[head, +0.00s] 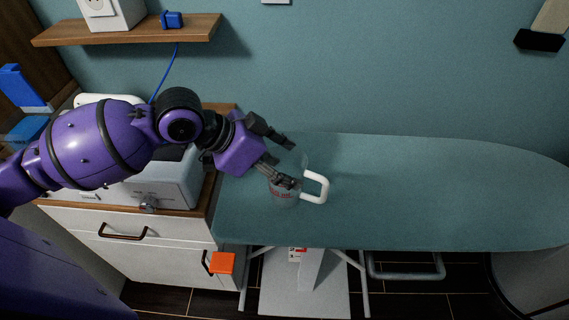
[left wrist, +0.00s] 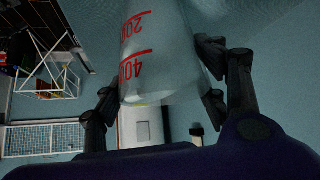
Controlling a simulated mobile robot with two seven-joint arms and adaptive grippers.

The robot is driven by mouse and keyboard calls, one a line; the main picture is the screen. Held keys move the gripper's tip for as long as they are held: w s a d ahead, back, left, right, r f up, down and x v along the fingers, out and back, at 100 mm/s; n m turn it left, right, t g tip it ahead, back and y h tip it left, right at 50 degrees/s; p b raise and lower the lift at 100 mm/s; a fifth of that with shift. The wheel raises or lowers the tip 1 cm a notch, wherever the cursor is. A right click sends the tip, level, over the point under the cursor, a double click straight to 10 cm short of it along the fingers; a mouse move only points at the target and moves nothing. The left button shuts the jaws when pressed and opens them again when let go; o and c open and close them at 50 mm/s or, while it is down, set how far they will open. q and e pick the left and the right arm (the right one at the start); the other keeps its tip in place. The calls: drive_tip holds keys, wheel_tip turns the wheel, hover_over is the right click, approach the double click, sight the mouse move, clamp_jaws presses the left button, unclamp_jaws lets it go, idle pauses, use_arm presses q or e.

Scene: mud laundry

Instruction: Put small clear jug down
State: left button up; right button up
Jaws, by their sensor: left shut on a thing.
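The small clear jug (head: 285,198) has red markings and a white handle (head: 318,187) that points right. In the head view it is at the left end of the teal ironing board (head: 430,195). I cannot tell whether its base touches the board. My left gripper (head: 283,163) is shut on the jug from the left. In the left wrist view the clear jug (left wrist: 150,60) with red numbers lies between the fingers (left wrist: 160,90). Part of the jug is hidden behind the fingers. My right gripper is not in view.
A white cabinet (head: 160,250) with dark handles stands left of the board, with a grey-white appliance (head: 172,180) on top. An orange block-like thing (head: 222,263) is at the cabinet's front. A wooden shelf (head: 130,32) is above. The board's middle and right are clear.

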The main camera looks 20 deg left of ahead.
use_arm(q)
drive_tip(key=shift+r, duration=0.1)
drive_tip(key=o, duration=2)
drive_tip(key=p+v, duration=0.2)
drive_tip(key=v, duration=1)
drive_tip(key=shift+d, duration=0.1)
